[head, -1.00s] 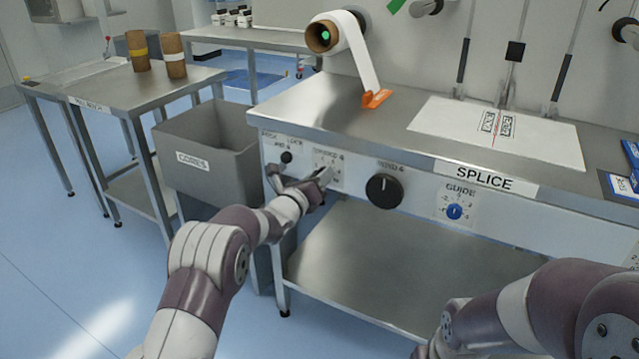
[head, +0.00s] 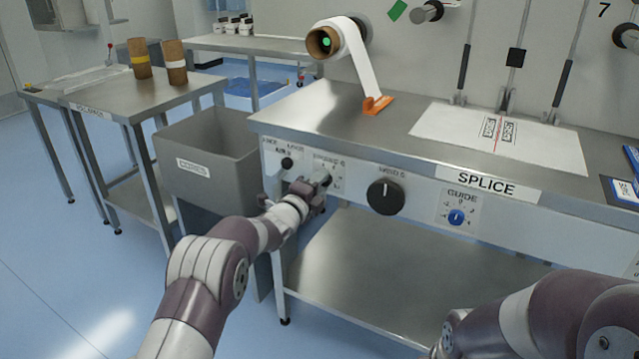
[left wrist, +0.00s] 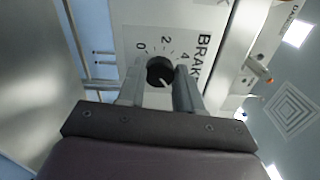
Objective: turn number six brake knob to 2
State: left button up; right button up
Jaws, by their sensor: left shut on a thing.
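The brake knob (left wrist: 159,72) is a small black dial with a white pointer on the white panel. In the left wrist view the dial marks 0, 2 and 4 show, beside large partly cut-off letters "BRAK". The pointer is toward the lower right in that view, away from the 0 and the 2. My left gripper (head: 318,188) is at the panel's left part in the head view and largely hides the knob there. In the left wrist view its two fingers (left wrist: 158,88) stand either side of the knob, shut on it. My right gripper is out of view.
A larger black knob (head: 385,197) and a blue guide knob (head: 456,217) are to the right on the same panel. A small black knob (head: 287,163) is to the left. A grey bin (head: 205,150) stands left of the bench. The lower shelf (head: 400,265) is bare.

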pick_arm(q)
jog(key=n+p, duration=0.3)
jog(key=n, duration=0.7)
jog(key=n+p, duration=0.4)
jog(key=n, duration=0.7)
jog(key=shift+s+d+f, duration=0.1)
jog(key=shift+d+f, duration=0.1)
jog(key=n+p, duration=0.1)
jog(key=n, duration=0.4)
jog(key=shift+n, duration=0.3)
jog(key=o, duration=1)
jog(key=shift+o, duration=0.2)
